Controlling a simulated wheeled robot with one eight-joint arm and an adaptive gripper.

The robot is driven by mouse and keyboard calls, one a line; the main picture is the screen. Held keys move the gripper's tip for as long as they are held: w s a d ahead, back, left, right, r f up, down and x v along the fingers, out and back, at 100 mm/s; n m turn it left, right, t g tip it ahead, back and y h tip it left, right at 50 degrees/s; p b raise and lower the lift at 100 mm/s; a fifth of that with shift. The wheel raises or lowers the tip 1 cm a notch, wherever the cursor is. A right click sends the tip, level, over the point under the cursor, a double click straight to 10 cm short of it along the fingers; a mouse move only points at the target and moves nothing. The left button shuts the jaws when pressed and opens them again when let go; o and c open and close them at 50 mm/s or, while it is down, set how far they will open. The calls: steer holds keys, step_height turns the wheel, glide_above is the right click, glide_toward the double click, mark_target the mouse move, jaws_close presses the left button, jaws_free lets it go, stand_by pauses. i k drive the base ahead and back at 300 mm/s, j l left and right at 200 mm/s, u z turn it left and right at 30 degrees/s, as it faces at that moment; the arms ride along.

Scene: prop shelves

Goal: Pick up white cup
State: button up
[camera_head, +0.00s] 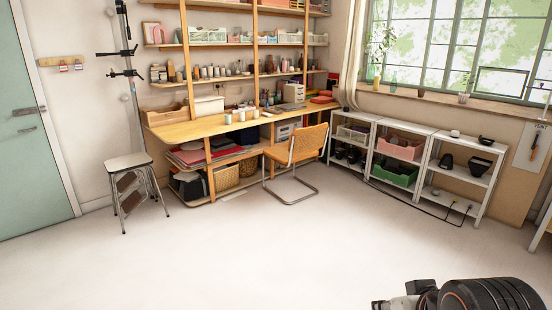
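Small pale containers (228,119) stand on the wooden desk at the back, and one may be a white cup, but they are too small to tell. More small pale vessels (210,71) stand in a row on the shelf above the desk. A small item with a pale part (455,133) sits on top of the white shelf unit at right; I cannot tell whether it is a cup. My arm shows at the bottom right, far from all of these. Its grey and black end, apparently my gripper (384,304), is partly cut off, and its fingers cannot be made out.
An orange chair (303,146) stands before the desk (180,131). A stool (128,162) stands at left near a green door (30,130). White shelf units (478,180) with baskets line the right wall, with a dark cable on the floor. The middle floor (230,250) is clear.

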mark_target(242, 116)
steer(key=i+l, duration=0.1)
steer(key=i, duration=2.7)
steer(key=i+u, duration=0.25)
steer(key=i, duration=0.2)
steer(key=i+l+u, duration=0.2)
steer(key=i, duration=0.2)
steer(key=i+l+u, duration=0.1)
steer(key=i+u, duration=0.15)
steer(key=i, duration=0.2)
steer(key=i+l+u, duration=0.2)
steer(key=i+l, duration=0.1)
steer(key=i, duration=0.1)
